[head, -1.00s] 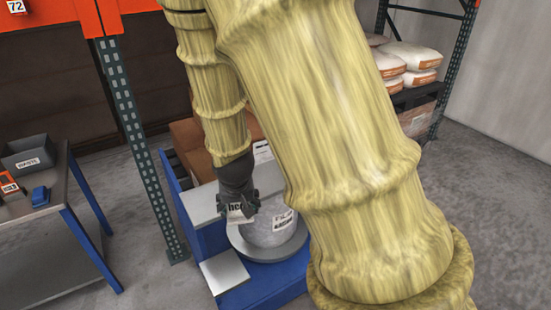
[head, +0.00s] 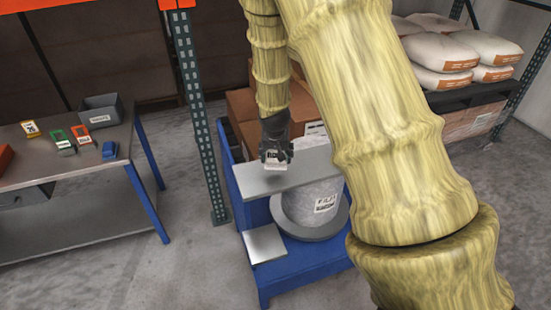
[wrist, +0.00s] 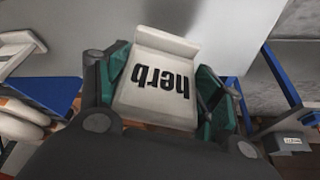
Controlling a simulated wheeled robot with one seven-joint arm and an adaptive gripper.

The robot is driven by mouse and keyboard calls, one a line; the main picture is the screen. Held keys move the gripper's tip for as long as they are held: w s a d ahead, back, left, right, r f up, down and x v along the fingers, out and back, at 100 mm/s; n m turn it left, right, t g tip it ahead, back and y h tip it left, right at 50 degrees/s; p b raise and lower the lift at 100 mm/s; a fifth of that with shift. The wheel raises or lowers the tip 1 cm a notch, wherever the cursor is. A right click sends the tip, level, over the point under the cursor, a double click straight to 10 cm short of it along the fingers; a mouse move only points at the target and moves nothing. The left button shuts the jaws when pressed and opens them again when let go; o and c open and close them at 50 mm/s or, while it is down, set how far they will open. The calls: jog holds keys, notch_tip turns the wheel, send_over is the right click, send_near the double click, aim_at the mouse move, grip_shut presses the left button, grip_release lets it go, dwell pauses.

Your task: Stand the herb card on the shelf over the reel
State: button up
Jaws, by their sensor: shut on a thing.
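The herb card (wrist: 158,85) is a small white L-shaped card with "herb" in black letters. It also shows in the head view (head: 276,164), over the grey shelf (head: 263,181). My gripper (head: 275,155) is shut on the card, with its teal finger pads on either side in the wrist view (wrist: 163,75). The shelf is a flat plate above the pale, labelled reel (head: 313,204), which stands on a round grey plate. I cannot tell whether the card touches the shelf. The shelf's right part overlaps the reel from this angle.
A blue stand (head: 292,281) carries the reel and a lower grey plate (head: 265,244). A rack post (head: 199,115) stands to the left. A workbench (head: 60,165) with a grey bin (head: 101,112) and several small items is further left. Cardboard boxes (head: 240,110) are behind.

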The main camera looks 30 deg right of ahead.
aim_at(276, 159)
jog(key=shift+f+p, duration=0.9)
jog(key=shift+f, duration=0.85)
jog(key=shift+w+f, duration=0.1)
jog(key=shift+f, duration=0.05)
jog(key=o, duration=1)
jog(key=shift+o, duration=0.2)
jog(key=shift+r, duration=0.2)
